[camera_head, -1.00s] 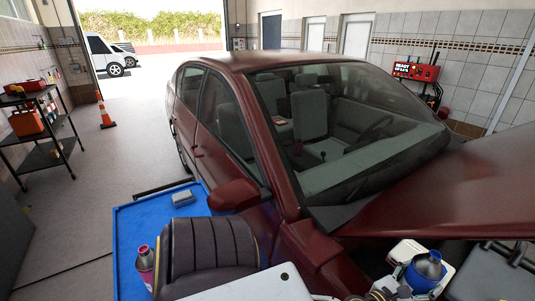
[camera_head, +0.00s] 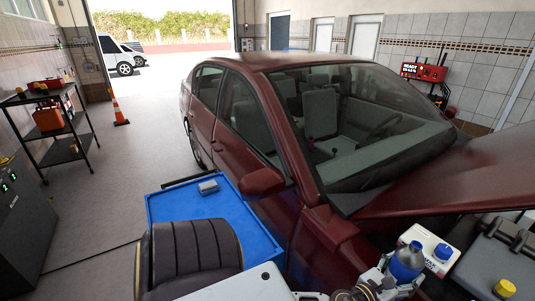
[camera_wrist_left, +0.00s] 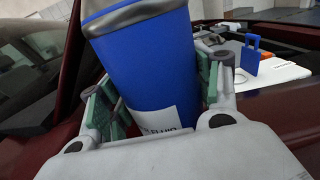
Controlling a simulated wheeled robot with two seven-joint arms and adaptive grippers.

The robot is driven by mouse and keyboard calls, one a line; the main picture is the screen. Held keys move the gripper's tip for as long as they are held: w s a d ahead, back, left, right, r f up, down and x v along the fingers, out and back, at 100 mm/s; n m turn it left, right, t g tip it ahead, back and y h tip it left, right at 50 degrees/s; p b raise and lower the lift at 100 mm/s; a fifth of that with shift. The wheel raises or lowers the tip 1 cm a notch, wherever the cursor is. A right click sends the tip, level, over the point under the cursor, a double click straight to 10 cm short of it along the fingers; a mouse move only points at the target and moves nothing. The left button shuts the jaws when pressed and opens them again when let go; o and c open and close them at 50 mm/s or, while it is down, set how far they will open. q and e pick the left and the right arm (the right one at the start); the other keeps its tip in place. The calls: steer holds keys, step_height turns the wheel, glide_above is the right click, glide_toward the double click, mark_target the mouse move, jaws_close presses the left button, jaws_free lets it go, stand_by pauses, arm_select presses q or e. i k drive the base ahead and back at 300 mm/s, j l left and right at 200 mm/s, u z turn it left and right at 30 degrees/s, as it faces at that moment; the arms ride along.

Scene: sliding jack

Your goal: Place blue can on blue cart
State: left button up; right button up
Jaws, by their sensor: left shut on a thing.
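My left gripper (camera_head: 402,279) is shut on the blue can (camera_head: 406,262) at the lower right of the head view, by the engine bay. In the left wrist view the blue can (camera_wrist_left: 152,62) stands between the two green-padded fingers of the gripper (camera_wrist_left: 165,98), slightly tilted in the picture. Its label shows low down and its top is cut off. The blue cart (camera_head: 262,243) is a flat blue tray at the lower middle left, apart from the can. My own dark ribbed arm hides part of it. My right gripper is not in view.
A grey block (camera_head: 208,187) lies on the cart's far part. The dark red car (camera_head: 310,215) stands between cart and can. A white reservoir with a blue cap (camera_head: 442,252) and a yellow cap (camera_head: 504,288) are near the can. A black shelf (camera_head: 58,125) stands left.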

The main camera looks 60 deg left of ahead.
mark_target(207, 215)
steer(key=k+u, duration=0.35)
steer(key=k+j+u, duration=0.1)
steer(key=k+u, duration=0.25)
steer(key=k+j+u, duration=0.2)
steer(key=k+u, duration=0.15)
steer(key=j, duration=0.35)
steer(key=i+j+u, duration=0.15)
steer(key=j, duration=0.2)
steer(key=k, duration=0.05)
